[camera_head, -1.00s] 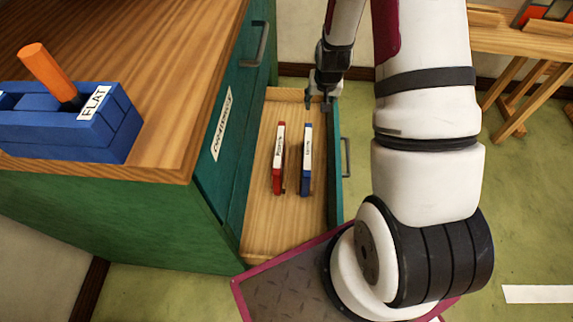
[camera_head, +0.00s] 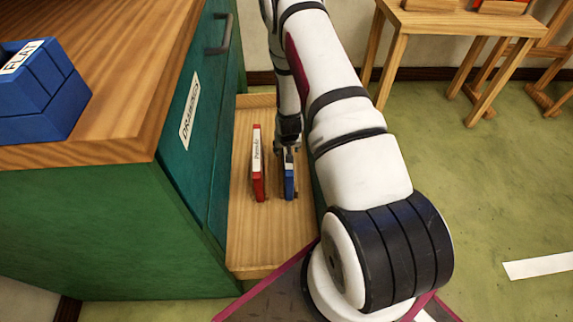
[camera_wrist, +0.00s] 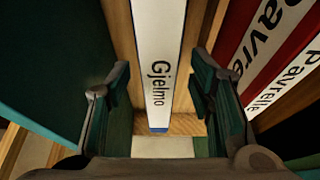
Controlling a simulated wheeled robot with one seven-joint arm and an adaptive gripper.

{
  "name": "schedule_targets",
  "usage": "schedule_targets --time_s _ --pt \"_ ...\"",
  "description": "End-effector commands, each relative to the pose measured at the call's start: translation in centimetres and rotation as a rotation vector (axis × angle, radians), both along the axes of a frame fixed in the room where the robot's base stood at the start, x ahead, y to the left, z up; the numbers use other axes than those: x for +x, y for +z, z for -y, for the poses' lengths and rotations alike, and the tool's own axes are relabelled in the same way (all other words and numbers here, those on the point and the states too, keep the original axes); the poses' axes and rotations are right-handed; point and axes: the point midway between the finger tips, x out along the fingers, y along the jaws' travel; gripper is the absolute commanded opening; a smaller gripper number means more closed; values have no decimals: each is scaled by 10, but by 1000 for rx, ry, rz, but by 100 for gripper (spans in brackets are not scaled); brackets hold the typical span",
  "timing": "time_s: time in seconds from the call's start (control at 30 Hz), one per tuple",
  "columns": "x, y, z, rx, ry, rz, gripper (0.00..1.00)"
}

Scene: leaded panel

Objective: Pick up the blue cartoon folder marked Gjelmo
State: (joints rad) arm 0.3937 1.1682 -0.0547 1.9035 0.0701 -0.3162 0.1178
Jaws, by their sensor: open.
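The blue folder (camera_head: 289,183) stands upright in the open drawer, partly hidden by my arm in the head view. In the wrist view its white spine label (camera_wrist: 158,60) reads "Gjelmo" and lies between my fingers. My gripper (camera_head: 287,158) is open over the folder, with one finger on each side (camera_wrist: 165,98). In the wrist view a gap shows between each finger and the spine. A red folder (camera_head: 257,165) stands just left of the blue one; its label in the wrist view (camera_wrist: 275,50) reads "Pavrelle".
The wooden drawer (camera_head: 265,245) juts from a green cabinet (camera_head: 100,230) labelled "DRAWINGS" (camera_head: 190,110). A blue box (camera_head: 40,90) marked "FLAT" stands on the cabinet top. A wooden table (camera_head: 455,25) stands at the back right. The drawer's front part is bare.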

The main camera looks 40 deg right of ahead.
Motion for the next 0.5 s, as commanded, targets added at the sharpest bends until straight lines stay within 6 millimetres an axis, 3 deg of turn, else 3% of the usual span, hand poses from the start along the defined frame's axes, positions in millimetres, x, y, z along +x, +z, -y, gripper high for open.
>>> schedule_targets --time_s 0.27,0.5 --pt "4 -13 2 0 0 0 48" --pt "10 -43 7 0 0 0 48"
